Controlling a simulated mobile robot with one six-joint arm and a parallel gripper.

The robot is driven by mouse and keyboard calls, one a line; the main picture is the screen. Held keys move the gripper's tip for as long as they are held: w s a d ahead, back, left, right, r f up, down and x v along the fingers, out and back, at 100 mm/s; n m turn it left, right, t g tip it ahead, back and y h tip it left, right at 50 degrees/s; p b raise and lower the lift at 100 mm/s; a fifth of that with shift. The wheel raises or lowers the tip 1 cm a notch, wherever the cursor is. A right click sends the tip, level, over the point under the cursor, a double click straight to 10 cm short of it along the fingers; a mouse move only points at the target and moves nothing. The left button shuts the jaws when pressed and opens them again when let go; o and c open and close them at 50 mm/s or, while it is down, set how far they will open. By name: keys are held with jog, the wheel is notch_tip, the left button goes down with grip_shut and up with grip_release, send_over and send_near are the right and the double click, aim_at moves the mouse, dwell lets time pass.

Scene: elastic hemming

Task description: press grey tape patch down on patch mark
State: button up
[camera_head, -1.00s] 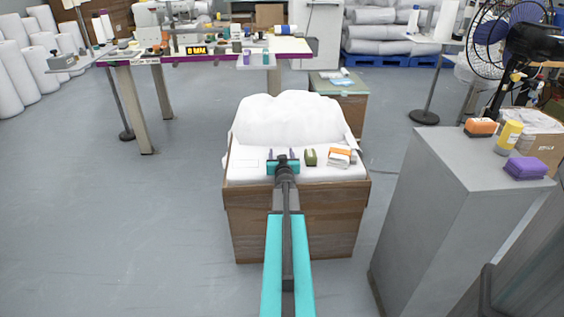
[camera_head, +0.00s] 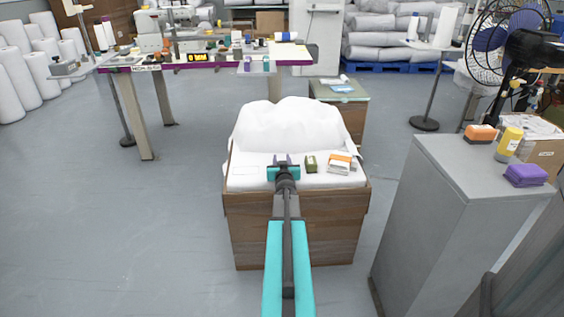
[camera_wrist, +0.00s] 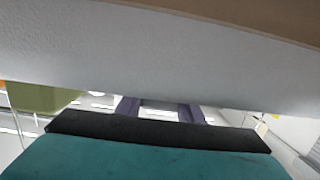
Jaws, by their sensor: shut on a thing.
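My gripper (camera_head: 283,159) is over the white padded top of a wooden crate, with its purple fingers close together. In the wrist view the fingers (camera_wrist: 160,108) stand either side of a small grey piece, which looks like the grey tape patch (camera_wrist: 159,104). My gripper is shut on it. In the head view the patch is hidden by my gripper. A faint thin rectangular outline, probably the patch mark (camera_head: 250,169), lies on the white surface to the left of my gripper. I cannot tell whether the patch touches the surface.
A dark green block (camera_head: 311,164) and an orange-and-white box (camera_head: 340,163) sit right of my gripper. White bulky cloth (camera_head: 288,126) rises behind. The wooden crate (camera_head: 293,227) has raised edges. A grey cabinet (camera_head: 430,230) stands to the right. Floor is free on the left.

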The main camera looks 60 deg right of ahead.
jog(key=shift+r+p, duration=1.35)
jog(key=shift+r, duration=0.35)
jog(key=s+a+r+p, duration=0.1)
jog(key=s+a+p, duration=0.7)
jog(key=s+a, duration=0.2)
jog(key=shift+s+r, duration=0.15)
jog(key=shift+s, duration=1)
jog(key=shift+a, duration=0.1)
